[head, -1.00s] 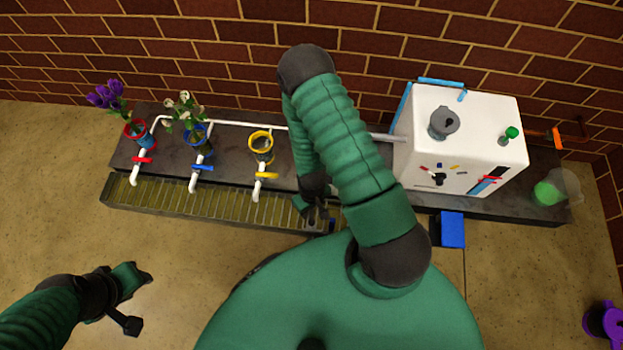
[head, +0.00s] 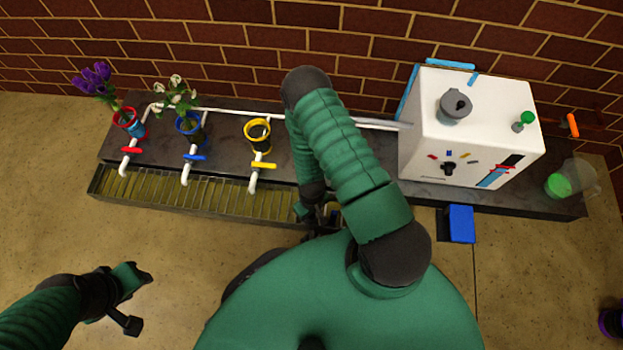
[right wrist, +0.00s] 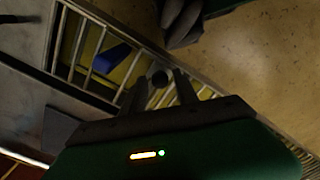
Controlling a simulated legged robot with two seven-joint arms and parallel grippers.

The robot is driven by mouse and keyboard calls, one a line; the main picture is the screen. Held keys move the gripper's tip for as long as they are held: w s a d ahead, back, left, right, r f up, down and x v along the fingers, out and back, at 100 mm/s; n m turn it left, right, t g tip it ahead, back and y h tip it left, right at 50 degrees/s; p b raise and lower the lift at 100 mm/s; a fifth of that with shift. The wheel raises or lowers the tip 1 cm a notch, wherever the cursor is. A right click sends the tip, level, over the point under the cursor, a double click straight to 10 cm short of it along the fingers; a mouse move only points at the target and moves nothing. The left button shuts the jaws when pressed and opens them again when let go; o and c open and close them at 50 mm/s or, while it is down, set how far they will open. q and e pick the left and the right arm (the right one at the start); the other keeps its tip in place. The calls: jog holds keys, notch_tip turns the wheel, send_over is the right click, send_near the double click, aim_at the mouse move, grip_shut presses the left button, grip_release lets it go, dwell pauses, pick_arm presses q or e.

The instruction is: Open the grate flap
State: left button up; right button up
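The grate (head: 215,195) is a long slatted trough along the front of the dark counter. Its right end is hidden behind my right arm, and I cannot make out a raised flap. My right gripper (head: 318,216) is low at that right end. In the right wrist view, its two fingers (right wrist: 157,90) are apart above the slats (right wrist: 85,50). A small round grey knob (right wrist: 160,77) shows between them; I cannot tell whether they touch it. A blue piece (right wrist: 110,58) lies by the slats. My left gripper (head: 138,283) hangs over the floor at lower left, its opening unclear.
Red (head: 130,122), blue (head: 189,126) and yellow (head: 257,132) ringed holders stand behind white taps on the counter; the first two hold flowers. A white machine (head: 465,130) stands right of my arm, with a blue pedal (head: 461,223) below. The floor at left is clear.

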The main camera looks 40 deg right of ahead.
grip_shut()
dwell(1.2)
